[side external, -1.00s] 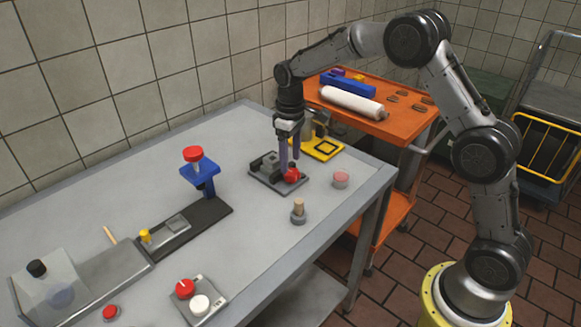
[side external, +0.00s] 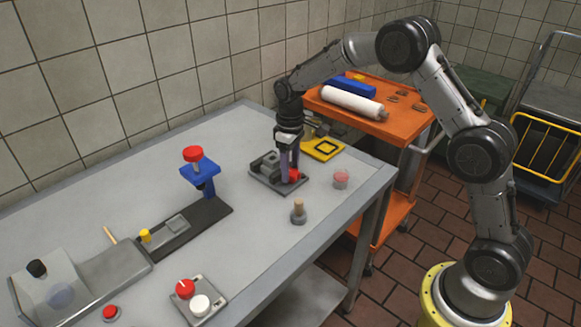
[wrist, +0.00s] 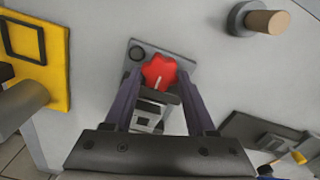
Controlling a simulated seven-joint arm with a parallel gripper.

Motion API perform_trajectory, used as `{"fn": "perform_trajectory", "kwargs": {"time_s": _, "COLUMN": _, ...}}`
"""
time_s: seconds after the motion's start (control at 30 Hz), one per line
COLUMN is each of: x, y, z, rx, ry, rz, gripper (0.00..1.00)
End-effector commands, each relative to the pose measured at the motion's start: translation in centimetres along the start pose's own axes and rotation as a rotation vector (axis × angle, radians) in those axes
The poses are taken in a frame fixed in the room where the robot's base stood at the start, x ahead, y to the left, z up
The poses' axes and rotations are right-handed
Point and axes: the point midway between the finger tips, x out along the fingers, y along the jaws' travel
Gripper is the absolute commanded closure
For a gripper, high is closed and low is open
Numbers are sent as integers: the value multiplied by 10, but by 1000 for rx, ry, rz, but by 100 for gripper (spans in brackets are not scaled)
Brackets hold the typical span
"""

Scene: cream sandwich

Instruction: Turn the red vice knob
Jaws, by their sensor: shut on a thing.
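The red vice knob (wrist: 159,70) is a lobed red knob with a pale mark, at the end of a small grey vice (side external: 264,163) on a dark base plate. In the side view the knob (side external: 293,175) is partly hidden behind my fingers. My gripper (wrist: 158,78) points down over the vice, with one purple-grey finger on each side of the knob, shut on it. In the side view my gripper (side external: 290,178) is low, at the vice's right end.
A wooden-topped peg (side external: 298,210) and a small red-and-clear round piece (side external: 341,178) stand near the vice. A yellow frame (side external: 322,149) lies behind it. A blue stand with a red top (side external: 198,172) is to the left.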

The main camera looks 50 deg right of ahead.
Motion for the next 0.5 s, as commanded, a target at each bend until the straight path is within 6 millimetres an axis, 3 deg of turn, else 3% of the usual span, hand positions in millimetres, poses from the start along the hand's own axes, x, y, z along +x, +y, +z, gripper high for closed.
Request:
{"fn": "perform_trajectory", "kwargs": {"time_s": 0.27, "x": -1, "y": 0, "z": 0, "rx": 33, "ry": 0, "rz": 0, "gripper": 99}}
{"fn": "perform_trajectory", "kwargs": {"time_s": 0.5, "x": -1, "y": 1, "z": 0, "rx": 164, "ry": 0, "rz": 0, "gripper": 99}}
